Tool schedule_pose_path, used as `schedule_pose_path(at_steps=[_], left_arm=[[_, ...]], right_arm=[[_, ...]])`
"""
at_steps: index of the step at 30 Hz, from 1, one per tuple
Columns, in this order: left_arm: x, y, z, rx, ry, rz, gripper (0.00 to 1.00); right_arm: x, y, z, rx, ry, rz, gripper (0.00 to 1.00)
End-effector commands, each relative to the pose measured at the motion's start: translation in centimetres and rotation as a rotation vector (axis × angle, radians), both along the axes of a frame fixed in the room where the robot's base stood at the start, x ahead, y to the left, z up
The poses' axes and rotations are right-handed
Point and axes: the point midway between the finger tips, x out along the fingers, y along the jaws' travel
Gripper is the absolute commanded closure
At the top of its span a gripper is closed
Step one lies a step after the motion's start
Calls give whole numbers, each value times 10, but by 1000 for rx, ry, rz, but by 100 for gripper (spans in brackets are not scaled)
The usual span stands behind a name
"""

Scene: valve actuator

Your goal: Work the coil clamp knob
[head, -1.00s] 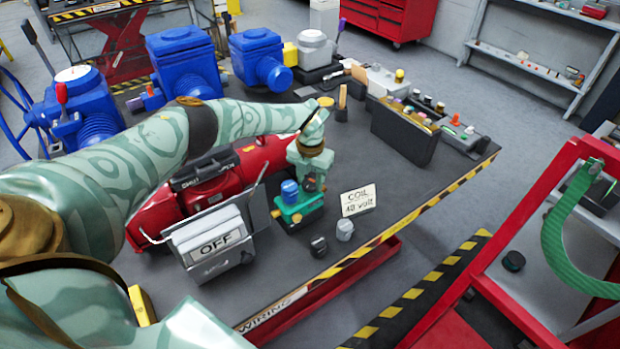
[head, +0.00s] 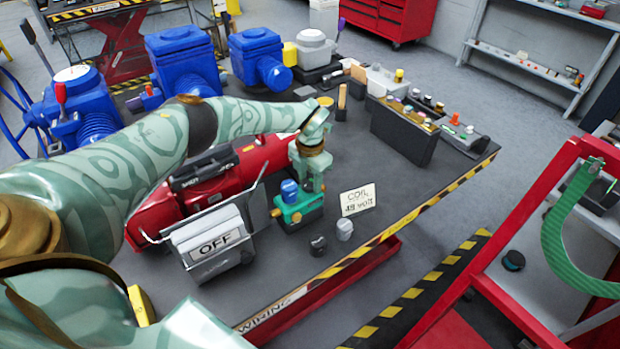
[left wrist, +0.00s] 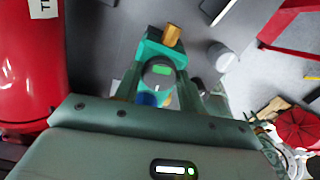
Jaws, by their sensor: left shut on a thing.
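The teal valve block (head: 298,213) stands on the dark bench, with a blue cap (head: 289,190) on top and a brass fitting at its side. The block also shows in the left wrist view (left wrist: 150,47), with its brass fitting (left wrist: 171,36) at the far end. My left gripper (head: 313,188) points down over the block, beside the blue cap. In the left wrist view its fingers (left wrist: 158,88) are on either side of the dark round coil clamp knob (left wrist: 158,75), which has a green mark on its face. The gripper is shut on the knob. In the head view the gripper hides the knob. My right gripper is out of view.
A "COIL 48 volt" card (head: 358,199) stands right of the block. A black cap (head: 318,246) and a grey cap (head: 344,229) are in front. A grey box marked OFF (head: 214,248) and a red cylinder (head: 155,212) are at left. The bench right of the card is clear.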

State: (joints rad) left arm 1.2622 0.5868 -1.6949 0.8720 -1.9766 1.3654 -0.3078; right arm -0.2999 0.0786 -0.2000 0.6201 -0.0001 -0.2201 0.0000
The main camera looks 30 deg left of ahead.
Motion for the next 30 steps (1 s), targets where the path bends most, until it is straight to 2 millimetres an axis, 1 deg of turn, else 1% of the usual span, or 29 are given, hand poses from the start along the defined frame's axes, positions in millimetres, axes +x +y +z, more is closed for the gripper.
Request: schedule_pose_path(at_steps=[2, 3, 5, 13, 17, 20, 27, 30], left_arm=[[1, 0, 1, 0, -3, 1, 83], [1, 0, 1, 0, -3, 1, 54], [1, 0, 1, 0, -3, 2, 38], [0, 0, 1, 0, -1, 2, 38], [1, 1, 10, 0, -3, 2, 38], [1, 1, 30, 0, -4, 1, 38], [2, 1, 95, 0, -6, 1, 38], [1, 1, 120, 1, -5, 2, 38]], right_arm=[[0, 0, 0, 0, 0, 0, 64], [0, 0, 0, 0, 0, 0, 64], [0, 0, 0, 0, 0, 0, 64], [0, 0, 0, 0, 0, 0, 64], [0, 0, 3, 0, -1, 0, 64], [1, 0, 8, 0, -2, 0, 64], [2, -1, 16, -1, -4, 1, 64], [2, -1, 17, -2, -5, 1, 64]])
